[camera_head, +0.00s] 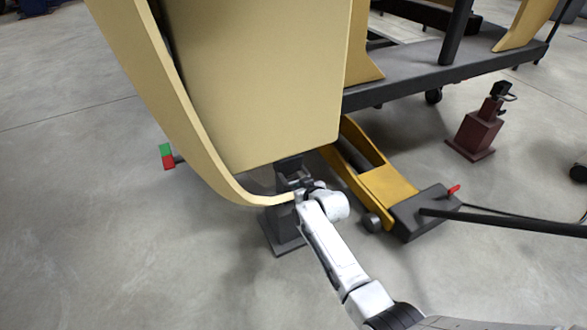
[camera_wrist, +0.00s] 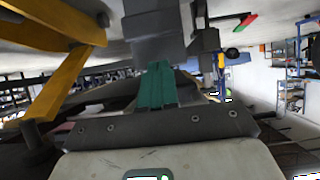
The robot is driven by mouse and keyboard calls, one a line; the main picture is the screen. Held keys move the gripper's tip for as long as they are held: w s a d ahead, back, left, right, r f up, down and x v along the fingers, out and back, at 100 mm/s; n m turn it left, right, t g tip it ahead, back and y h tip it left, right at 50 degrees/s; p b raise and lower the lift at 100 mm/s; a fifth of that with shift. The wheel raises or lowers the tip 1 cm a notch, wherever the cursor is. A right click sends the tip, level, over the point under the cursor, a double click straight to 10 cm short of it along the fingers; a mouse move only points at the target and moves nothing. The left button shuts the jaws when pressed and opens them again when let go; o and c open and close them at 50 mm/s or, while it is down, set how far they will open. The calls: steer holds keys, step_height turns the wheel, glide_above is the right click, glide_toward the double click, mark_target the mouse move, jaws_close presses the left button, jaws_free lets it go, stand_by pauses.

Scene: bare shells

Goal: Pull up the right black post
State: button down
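A black stand with a dark post (camera_head: 287,170) stands on the floor under the lower edge of the large beige shell (camera_head: 255,90). Its wide base (camera_head: 280,232) shows below the shell's curved rim. My white arm reaches up from the lower right, and my gripper (camera_head: 308,188) is at the post's upper part, close beside it and partly hidden by the wrist. In the wrist view, a dark grey block of the post (camera_wrist: 155,35) is straight ahead, and the teal finger pads (camera_wrist: 157,85) sit close together in front of it. Whether they grip it is unclear.
A yellow floor jack (camera_head: 375,185) with a dark handle lies just right of the stand. A dark red stand (camera_head: 475,135) is further right. A dark platform (camera_head: 440,75) is behind. A small red-green item (camera_head: 167,156) is at left. Open floor lies left.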

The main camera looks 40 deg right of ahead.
mark_target(292, 164)
steer(key=shift+r, duration=0.1)
steer(key=shift+r+p, duration=4.85)
steer(key=shift+r, duration=0.6)
steer(key=shift+f+b, duration=1.15)
steer(key=shift+f, duration=0.25)
steer(key=shift+s+a+r+p, duration=0.1)
steer(key=shift+s+r+p, duration=0.05)
steer(key=shift+s+p, duration=0.3)
steer(key=s+a+p, duration=0.2)
steer(key=s+p, duration=0.2)
steer(key=s, duration=0.3)
steer(key=shift+s+a+p, duration=0.15)
steer(key=shift+s+p, duration=0.2)
steer(key=shift+s, duration=0.05)
